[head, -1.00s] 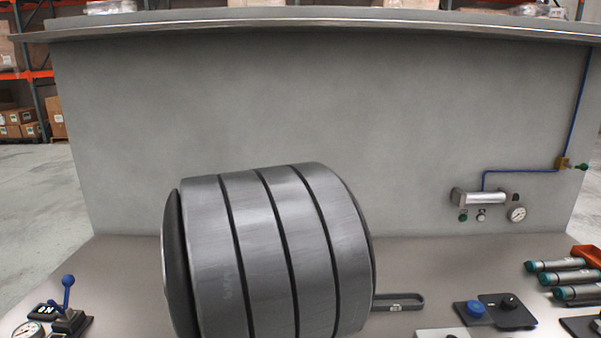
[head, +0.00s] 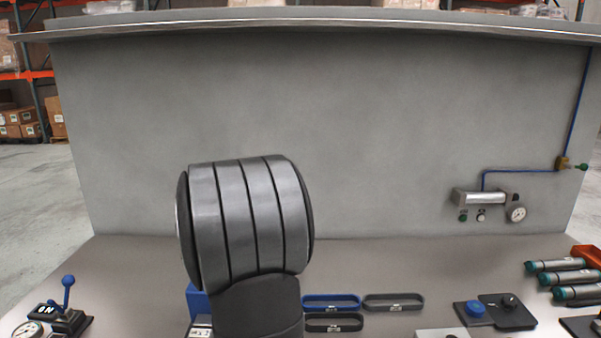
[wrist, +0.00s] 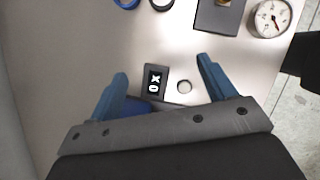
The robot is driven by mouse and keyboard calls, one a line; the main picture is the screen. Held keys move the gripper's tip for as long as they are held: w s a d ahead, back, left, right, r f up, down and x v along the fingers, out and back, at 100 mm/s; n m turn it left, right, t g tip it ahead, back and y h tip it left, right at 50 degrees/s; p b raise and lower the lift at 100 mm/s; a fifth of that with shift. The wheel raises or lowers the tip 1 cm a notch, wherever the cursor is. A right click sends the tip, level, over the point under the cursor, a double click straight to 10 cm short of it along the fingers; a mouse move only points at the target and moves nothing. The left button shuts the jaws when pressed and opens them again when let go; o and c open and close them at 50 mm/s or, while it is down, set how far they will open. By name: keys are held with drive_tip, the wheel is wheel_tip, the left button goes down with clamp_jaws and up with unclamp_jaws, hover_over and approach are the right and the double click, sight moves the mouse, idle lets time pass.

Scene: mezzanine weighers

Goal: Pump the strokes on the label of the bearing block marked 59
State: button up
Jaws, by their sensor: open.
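No bearing block with a readable 59 shows in either view. In the wrist view my gripper (wrist: 161,85) is open and empty, with its blue fingers spread above the bench. Between and below the fingertips lie a dark plate with white characters like XO (wrist: 154,80) and a small pale round button (wrist: 184,87). A blue object (wrist: 132,109) is partly hidden under the gripper body. In the head view a blue block (head: 196,302) shows partly behind my arm, which hides the middle of the bench. My gripper is not visible there.
A blue-knobbed lever (head: 67,295) stands front left beside a gauge (head: 28,331). Blue, grey and black loops (head: 393,301) lie right of my arm. A blue button (head: 476,308) and teal-ended cylinders (head: 563,278) are at right. A grey wall (head: 330,120) closes the back.

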drive_tip(key=shift+w+d+m, duration=0.1)
drive_tip(key=shift+m, duration=0.3)
